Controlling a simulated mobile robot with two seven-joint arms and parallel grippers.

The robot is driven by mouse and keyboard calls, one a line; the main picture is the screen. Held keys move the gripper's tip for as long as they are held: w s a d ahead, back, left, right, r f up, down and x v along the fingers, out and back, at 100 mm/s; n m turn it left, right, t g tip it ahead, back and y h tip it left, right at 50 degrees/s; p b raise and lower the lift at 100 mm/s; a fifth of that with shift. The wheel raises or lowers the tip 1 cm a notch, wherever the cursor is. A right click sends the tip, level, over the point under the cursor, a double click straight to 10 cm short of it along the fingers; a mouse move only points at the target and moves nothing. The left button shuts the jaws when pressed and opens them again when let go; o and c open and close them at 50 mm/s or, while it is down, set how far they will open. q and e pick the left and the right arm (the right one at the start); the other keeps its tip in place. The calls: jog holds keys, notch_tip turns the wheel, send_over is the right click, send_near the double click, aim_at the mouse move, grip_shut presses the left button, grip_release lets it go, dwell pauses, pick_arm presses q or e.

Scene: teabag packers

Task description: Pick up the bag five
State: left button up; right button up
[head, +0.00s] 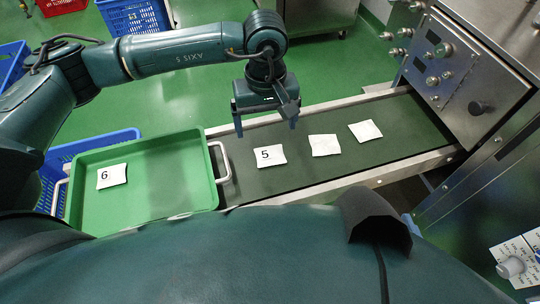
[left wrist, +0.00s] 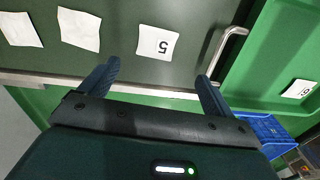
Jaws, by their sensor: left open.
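Bag five (head: 270,156) is a small white packet marked 5, lying flat on the dark green conveyor belt (head: 290,180) near its left end. It also shows in the left wrist view (left wrist: 159,43), beyond and between my fingers. My left gripper (head: 266,128) is open and empty above the belt, apart from bag five, which lies just in front of it in the head view. In the left wrist view the two fingers (left wrist: 158,75) stand wide apart. My right gripper is not in view.
Two more white bags (head: 324,145) (head: 365,131) lie farther right on the belt. A green tray (head: 150,205) with silver handles holds bag six (head: 112,176) at left, above a blue crate (head: 100,143). A steel machine (head: 470,70) with knobs stands at the right end.

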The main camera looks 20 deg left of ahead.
aim_at(270, 153)
pick_arm(q)
notch_tip(270, 153, down, 4)
jog(key=shift+r, duration=0.15)
jog(key=shift+d+f+b, duration=0.15)
jog(key=shift+d+f, duration=0.05)
jog(key=shift+f, duration=1.15)
jog(key=shift+d+f+b, duration=0.15)
jog(key=shift+d+f, duration=0.05)
jog(key=shift+f, duration=1.15)
jog(key=shift+c, duration=0.2)
jog(key=c, duration=1.1)
